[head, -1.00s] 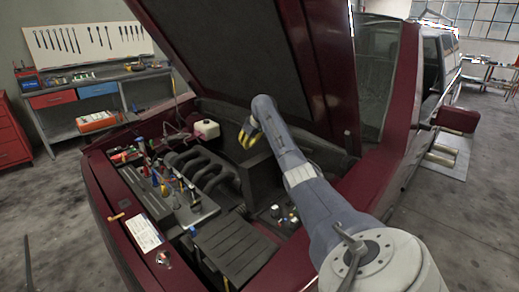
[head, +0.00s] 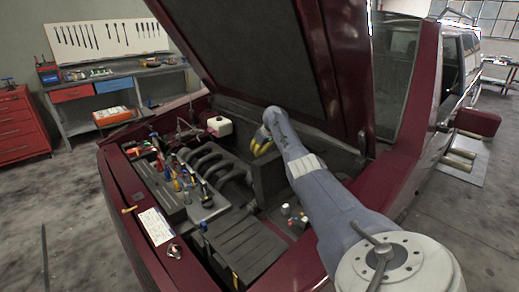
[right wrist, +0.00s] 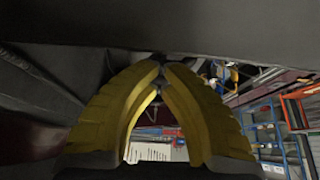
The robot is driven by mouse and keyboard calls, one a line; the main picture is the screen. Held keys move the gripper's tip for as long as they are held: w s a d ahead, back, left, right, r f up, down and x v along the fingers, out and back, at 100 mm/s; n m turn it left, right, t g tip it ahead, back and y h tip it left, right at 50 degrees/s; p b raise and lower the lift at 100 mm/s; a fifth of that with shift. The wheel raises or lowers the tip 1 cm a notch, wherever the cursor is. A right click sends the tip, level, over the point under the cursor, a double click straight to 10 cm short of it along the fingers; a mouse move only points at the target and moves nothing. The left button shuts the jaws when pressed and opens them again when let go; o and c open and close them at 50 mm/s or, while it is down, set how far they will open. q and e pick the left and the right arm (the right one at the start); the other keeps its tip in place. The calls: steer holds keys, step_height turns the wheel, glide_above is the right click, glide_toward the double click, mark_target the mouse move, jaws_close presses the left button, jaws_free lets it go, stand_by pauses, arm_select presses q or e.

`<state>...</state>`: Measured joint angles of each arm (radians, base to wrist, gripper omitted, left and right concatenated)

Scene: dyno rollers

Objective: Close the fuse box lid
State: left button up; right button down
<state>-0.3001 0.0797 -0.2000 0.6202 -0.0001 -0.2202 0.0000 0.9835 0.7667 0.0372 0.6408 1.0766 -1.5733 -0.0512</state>
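The fuse box lid (head: 269,182) is a dark panel standing upright in the engine bay, so the box is open. The fuse box (head: 291,219) lies on the near side of it, with several small light and orange parts showing. My right gripper (head: 259,146) has yellow fingers and points down at the top of the lid, on its far side. Whether it touches the lid I cannot tell. In the right wrist view the fingertips (right wrist: 161,61) meet, with nothing seen between them, close to a dark surface. My left gripper is not in view.
The raised hood (head: 265,50) hangs over the bay. Curved engine pipes (head: 215,165), a white reservoir (head: 220,125) and a flat ribbed black cover (head: 240,245) lie left of the fuse box. A workbench (head: 115,75) and red drawers (head: 20,125) stand behind.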

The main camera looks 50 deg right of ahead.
steer(key=shift+s+a, duration=0.2)
steer(key=shift+s, duration=1.65)
steer(key=shift+a+r, duration=0.1)
steer(key=shift+r, duration=0.05)
